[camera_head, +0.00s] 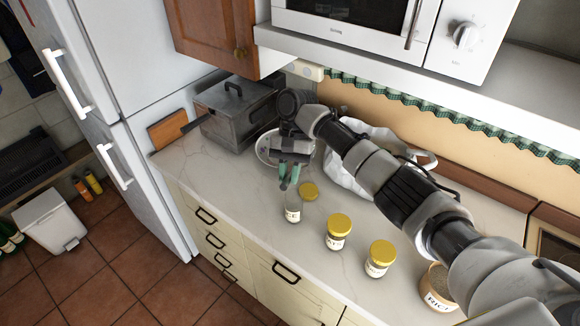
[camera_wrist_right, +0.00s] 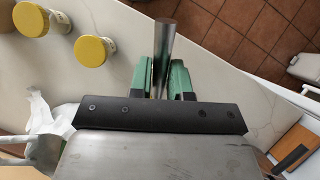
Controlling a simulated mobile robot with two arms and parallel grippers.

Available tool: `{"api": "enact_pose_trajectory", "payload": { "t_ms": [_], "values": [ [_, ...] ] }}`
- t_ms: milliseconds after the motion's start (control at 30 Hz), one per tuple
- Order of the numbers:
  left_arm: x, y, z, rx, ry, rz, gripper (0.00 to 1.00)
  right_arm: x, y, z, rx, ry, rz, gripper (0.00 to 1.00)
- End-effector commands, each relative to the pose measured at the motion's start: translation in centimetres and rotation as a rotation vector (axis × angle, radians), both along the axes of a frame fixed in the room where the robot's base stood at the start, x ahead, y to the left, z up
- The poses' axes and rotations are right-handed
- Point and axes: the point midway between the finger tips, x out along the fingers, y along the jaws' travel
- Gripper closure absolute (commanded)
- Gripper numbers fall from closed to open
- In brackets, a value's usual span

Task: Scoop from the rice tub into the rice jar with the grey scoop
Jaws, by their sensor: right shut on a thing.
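My right gripper (camera_head: 289,176) reaches over the counter from the right. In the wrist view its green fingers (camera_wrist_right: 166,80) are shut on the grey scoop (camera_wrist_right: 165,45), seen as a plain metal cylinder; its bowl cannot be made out. The open clear jar (camera_head: 293,210), its label partly readable as "CE", stands upright just below the gripper. I cannot tell whether the scoop touches it. The rice tub (camera_head: 438,290), labelled RICE with tan contents, stands at the right, partly behind my right arm. My left gripper is out of view.
Two yellow-lidded jars (camera_head: 338,232) (camera_head: 380,259) stand between the open jar and the tub. A grey pot (camera_head: 235,112), a round white dish (camera_head: 265,153) and a white bag (camera_head: 345,173) are behind. The counter's front strip is clear.

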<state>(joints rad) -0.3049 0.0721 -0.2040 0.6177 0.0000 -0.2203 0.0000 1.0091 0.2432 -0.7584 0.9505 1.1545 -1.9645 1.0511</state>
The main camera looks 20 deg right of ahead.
Motion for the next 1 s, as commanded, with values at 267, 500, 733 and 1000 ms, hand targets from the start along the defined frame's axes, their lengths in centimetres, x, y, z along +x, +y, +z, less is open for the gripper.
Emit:
{"api": "enact_pose_trajectory", "payload": {
  "t_ms": [267,500,733,1000],
  "values": [
    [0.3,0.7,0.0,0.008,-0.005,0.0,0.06,-0.6,-0.4,-1.2,0.16,-0.101,-0.069,1.0],
    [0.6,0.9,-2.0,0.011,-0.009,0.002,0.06,-1.0,-0.4,-1.7,0.341,-0.218,-0.143,1.0],
    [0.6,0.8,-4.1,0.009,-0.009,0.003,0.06,-1.1,-0.5,-1.8,0.42,-0.266,-0.175,1.0],
    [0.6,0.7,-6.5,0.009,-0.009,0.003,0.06,-1.2,-0.6,-1.9,0.5,-0.317,-0.207,1.0]
  ]
}}
